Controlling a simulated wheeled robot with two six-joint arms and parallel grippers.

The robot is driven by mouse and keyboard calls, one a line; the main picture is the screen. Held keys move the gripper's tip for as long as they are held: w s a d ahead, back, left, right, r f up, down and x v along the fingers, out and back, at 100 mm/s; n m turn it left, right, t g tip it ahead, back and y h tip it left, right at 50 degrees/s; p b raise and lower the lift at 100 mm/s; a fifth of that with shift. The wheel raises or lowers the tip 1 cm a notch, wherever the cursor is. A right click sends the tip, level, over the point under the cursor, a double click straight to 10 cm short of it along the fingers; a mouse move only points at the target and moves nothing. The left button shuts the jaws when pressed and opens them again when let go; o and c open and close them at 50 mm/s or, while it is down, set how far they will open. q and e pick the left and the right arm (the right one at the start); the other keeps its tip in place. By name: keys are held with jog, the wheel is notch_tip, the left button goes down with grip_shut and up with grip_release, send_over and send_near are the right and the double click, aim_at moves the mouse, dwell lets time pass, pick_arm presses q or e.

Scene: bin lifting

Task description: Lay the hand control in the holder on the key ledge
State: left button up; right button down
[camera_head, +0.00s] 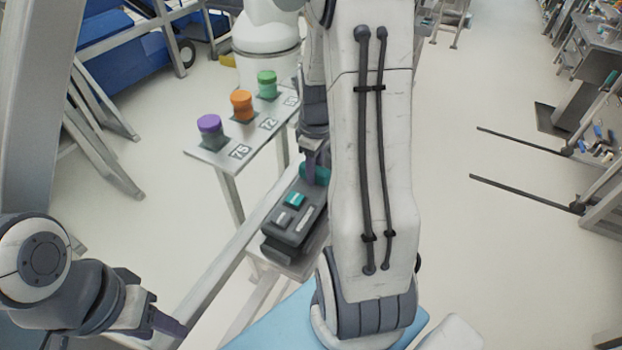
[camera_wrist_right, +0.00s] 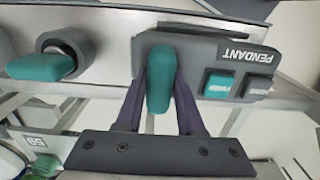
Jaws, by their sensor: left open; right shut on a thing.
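The hand control (camera_head: 285,235) is a dark grey box with one teal and one grey button, left of my right forearm in the head view. In the right wrist view the hand control (camera_wrist_right: 205,58) carries the word PENDANT and a teal grip (camera_wrist_right: 161,80). My right gripper (camera_wrist_right: 158,95) is shut on that grip; in the head view it (camera_head: 314,168) is partly hidden. The hand control is over or against a pale metal ledge (camera_wrist_right: 85,20); I cannot tell whether it rests there. I cannot make out the holder. My left gripper (camera_head: 168,326) is open and empty at lower left.
A teal key (camera_wrist_right: 40,67) in a round grey socket is beside the hand control. A narrow numbered stand (camera_head: 215,158) holds purple (camera_head: 209,124), orange (camera_head: 242,100) and green (camera_head: 267,79) knobs. A blue surface (camera_head: 270,325) is at the bottom.

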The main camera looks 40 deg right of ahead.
jog(key=shift+w+a+f, duration=0.25)
jog(key=shift+w+f, duration=0.05)
jog(key=shift+w, duration=0.15)
jog(key=shift+f+p, duration=0.4)
jog(key=shift+f, duration=1.55)
jog(key=shift+f, duration=0.2)
jog(key=c, duration=0.5)
grip_release()
jog(key=shift+r, duration=0.15)
